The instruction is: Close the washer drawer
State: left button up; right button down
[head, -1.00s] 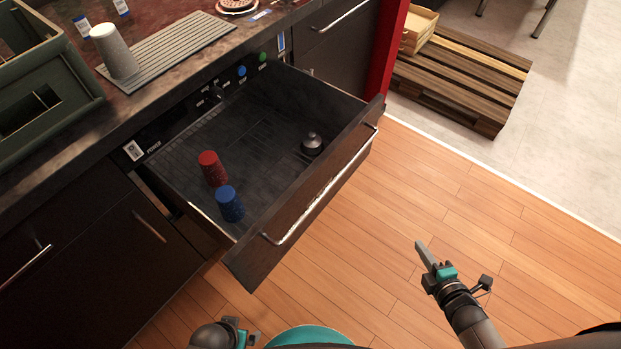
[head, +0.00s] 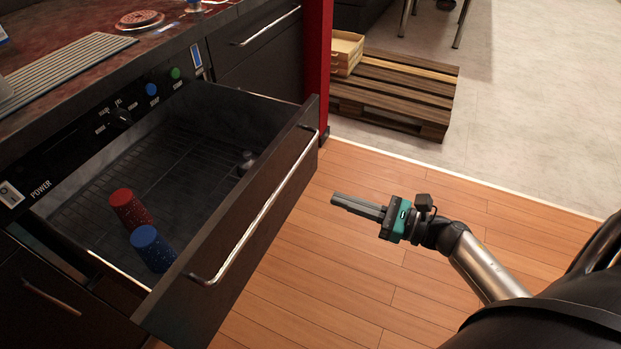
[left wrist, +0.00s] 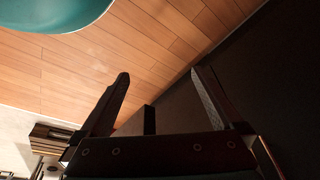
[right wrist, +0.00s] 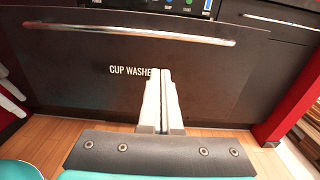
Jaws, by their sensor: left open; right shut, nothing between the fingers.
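The washer drawer (head: 262,180) is pulled out from the dark counter, its long metal handle (head: 262,212) on the front panel. In the right wrist view the drawer front (right wrist: 80,75) reads "CUP WASHER". Inside the drawer are a red cup (head: 130,208), a blue cup (head: 152,248) and a small grey item (head: 245,163). My right gripper (head: 340,201) is shut and empty, in front of the drawer, apart from the handle. My left gripper shows only in the left wrist view (left wrist: 160,85); it is open and empty, above the floor beside a dark surface.
A control panel with knobs (head: 122,118) is above the drawer. A ribbed mat (head: 70,66) lies on the countertop. A red post (head: 317,60) and a wooden pallet (head: 400,90) stand beyond the drawer. The wooden floor before the drawer is clear.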

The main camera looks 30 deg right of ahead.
jog(key=b, duration=0.2)
send_near(275, 177)
jog(key=x, duration=0.5)
jog(key=shift+w+a+r, duration=0.1)
jog(key=shift+w+a, duration=0.05)
pick_arm(q)
jog(key=shift+w+d+r+t, duration=0.15)
jog(key=shift+w+r, duration=0.15)
jog(key=shift+r, duration=0.65)
jog(key=shift+w+a+r+t, duration=0.15)
jog(key=shift+w+r, duration=0.15)
jog(key=shift+r, duration=0.6)
pick_arm(e)
jog(key=shift+w+a, duration=0.45)
jog(key=shift+w, duration=0.15)
pick_arm(q)
jog(key=shift+d, duration=0.1)
